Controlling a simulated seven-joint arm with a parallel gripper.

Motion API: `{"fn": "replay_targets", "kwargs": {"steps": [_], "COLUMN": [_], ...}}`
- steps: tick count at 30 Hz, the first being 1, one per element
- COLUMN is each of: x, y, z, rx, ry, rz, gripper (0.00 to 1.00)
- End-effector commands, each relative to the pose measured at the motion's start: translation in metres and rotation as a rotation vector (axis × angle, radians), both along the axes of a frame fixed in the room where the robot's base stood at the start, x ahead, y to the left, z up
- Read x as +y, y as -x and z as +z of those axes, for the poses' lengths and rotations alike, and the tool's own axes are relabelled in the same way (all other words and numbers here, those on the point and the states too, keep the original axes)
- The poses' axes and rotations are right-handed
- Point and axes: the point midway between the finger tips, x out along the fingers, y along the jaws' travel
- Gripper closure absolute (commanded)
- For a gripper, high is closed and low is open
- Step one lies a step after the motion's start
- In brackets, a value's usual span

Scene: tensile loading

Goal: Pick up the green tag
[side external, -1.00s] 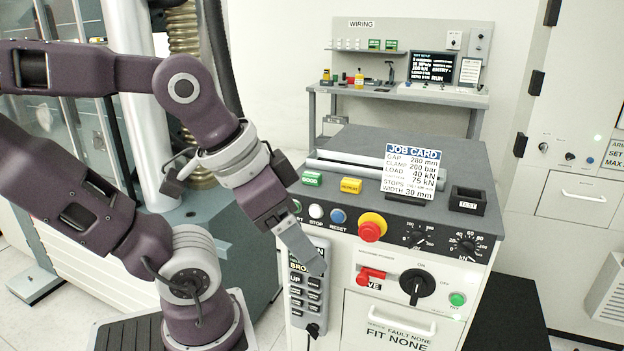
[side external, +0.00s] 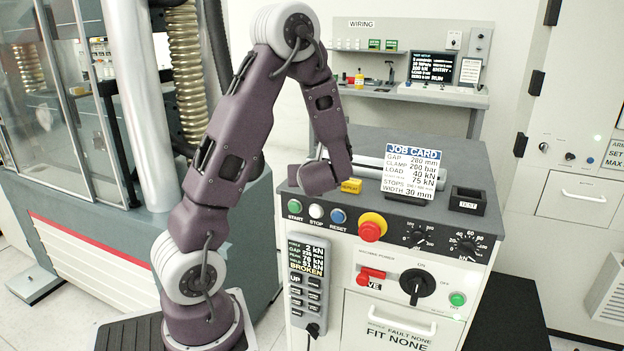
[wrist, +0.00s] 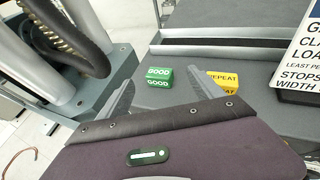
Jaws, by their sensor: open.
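The green tag (wrist: 158,77), a small block marked GOOD, stands on the grey console top (wrist: 215,66). In the wrist view it lies between and beyond the two open fingers of my gripper (wrist: 160,80). The fingers appear apart from it, with nothing held. In the side view my own arm hides the green tag and the fingers. The yellow REPEAT tag (wrist: 222,83) stands to the right of the green tag, close to my right finger; it also shows in the side view (side external: 351,186).
A dark TEST holder (side external: 467,200) sits at the console's right. The red stop button (side external: 372,227) rises near the front edge.

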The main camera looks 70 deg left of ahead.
Motion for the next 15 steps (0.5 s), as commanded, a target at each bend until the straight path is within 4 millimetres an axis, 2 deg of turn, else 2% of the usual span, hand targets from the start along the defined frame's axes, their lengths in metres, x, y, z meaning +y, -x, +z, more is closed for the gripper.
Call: {"fn": "replay_targets", "kwargs": {"steps": [5, 12, 15], "x": [0.018, 0.056, 0.062], "y": [-0.009, -0.017, -0.020], "z": [-0.011, -0.030, -0.033], "rx": [0.017, 0.013, 0.012], "ry": [-0.008, -0.006, -0.006], "rz": [-0.020, -0.018, -0.020], "gripper": [0.24, 0.24, 0.24]}}
